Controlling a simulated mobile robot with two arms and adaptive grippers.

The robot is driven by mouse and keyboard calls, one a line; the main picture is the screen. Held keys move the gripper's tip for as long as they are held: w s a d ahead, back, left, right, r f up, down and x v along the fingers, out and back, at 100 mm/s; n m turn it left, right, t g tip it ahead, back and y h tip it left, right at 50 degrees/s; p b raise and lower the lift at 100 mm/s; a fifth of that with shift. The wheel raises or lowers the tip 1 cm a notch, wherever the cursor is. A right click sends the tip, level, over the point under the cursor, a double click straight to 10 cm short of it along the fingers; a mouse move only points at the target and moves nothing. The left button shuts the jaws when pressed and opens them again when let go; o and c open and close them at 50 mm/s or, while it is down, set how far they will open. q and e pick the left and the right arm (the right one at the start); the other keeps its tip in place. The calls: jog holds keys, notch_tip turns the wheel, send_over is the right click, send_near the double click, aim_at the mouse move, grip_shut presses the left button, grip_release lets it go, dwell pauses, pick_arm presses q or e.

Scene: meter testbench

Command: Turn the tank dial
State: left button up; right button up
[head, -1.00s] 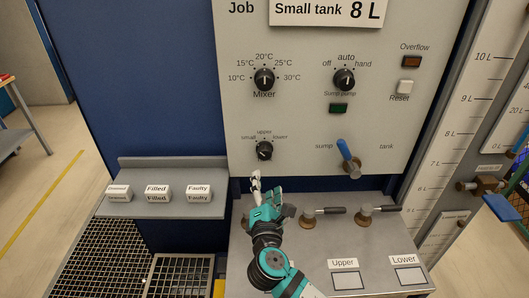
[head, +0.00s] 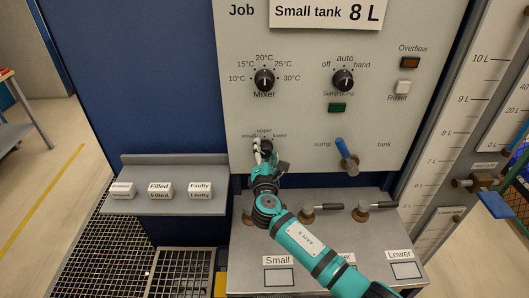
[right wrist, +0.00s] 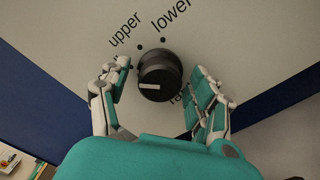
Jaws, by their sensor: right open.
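The tank dial (right wrist: 160,76) is a round black knob with a white pointer mark on the grey panel. In the right wrist view it sits between the two fingers of my right gripper (right wrist: 160,68). The fingers are open, one on each side, with a visible gap to the knob. The mark points to the left in that view. The labels "upper" and "lower" show above the dial; the "small" label is hidden there. In the head view my right gripper (head: 265,150) is in front of the dial and covers most of it. My left gripper is not in view.
The mixer dial (head: 264,80) and sump pump dial (head: 343,80) are higher on the panel. A blue-handled lever (head: 346,154) is to the right. Below are black-handled valves (head: 322,210) on a grey bench. A shelf with label blocks (head: 160,190) is at left.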

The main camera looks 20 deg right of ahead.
jog(key=shift+c, duration=0.5)
jog(key=c, duration=1.1)
jog(key=shift+f+m+b, duration=0.2)
jog(key=shift+m+b, duration=0.5)
jog(key=shift+b, duration=0.2)
jog(key=m+b, duration=0.3)
jog(key=shift+m+b, duration=1.15)
jog(key=shift+m, duration=0.05)
jog(key=shift+r+m+b, duration=0.15)
jog(key=shift+m+b, duration=0.6)
jog(key=shift+m, duration=0.25)
jog(key=o, duration=1.2)
jog(key=shift+r, duration=0.1)
